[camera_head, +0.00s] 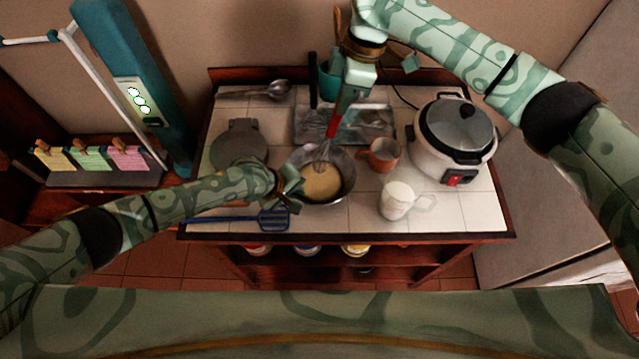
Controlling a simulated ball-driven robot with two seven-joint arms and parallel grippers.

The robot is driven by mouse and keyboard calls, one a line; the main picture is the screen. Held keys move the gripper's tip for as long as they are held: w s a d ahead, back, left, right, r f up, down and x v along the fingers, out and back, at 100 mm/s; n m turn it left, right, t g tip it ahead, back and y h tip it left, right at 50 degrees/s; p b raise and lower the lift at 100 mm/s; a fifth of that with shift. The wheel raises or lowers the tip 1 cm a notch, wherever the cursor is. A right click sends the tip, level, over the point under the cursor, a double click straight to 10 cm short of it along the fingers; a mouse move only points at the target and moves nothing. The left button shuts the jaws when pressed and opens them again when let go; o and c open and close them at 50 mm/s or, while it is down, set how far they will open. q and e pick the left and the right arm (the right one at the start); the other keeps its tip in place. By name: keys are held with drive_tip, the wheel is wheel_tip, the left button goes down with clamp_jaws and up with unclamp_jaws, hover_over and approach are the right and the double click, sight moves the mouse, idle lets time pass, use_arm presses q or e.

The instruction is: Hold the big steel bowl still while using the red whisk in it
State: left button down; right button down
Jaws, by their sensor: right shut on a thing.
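The big steel bowl (345,165) stands on the white tiled top and holds a pale yellow batter. The red whisk (334,124) stands tilted, with its wire head low in the bowl. My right gripper (345,103) is above the bowl, shut on the upper part of the whisk's handle. My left gripper (294,186) is at the bowl's left rim. Its fingers are small and partly overlap the rim, so I cannot tell whether they are open or shut on it.
A copper-coloured mug (384,154) and a white measuring jug (396,201) stand right of the bowl. A white rice cooker (454,141) is farther right. A grey round appliance (238,146), a blue spatula (272,219) and a metal tray (377,124) lie around it.

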drive_tip(key=shift+a+v, duration=0.25)
drive_tip(key=shift+v, duration=0.95)
drive_tip(key=shift+a+v, duration=0.25)
drive_tip(key=shift+v, duration=1)
drive_tip(key=shift+s+r, duration=0.15)
drive_tip(key=shift+a+v, duration=0.2)
drive_tip(key=shift+v, duration=0.75)
drive_tip(key=shift+a+v, duration=0.2)
drive_tip(key=shift+v, duration=0.75)
drive_tip(key=shift+s+r, duration=0.1)
drive_tip(key=shift+s, duration=0.05)
use_arm(q)
drive_tip(key=c, duration=1.6)
unclamp_jaws()
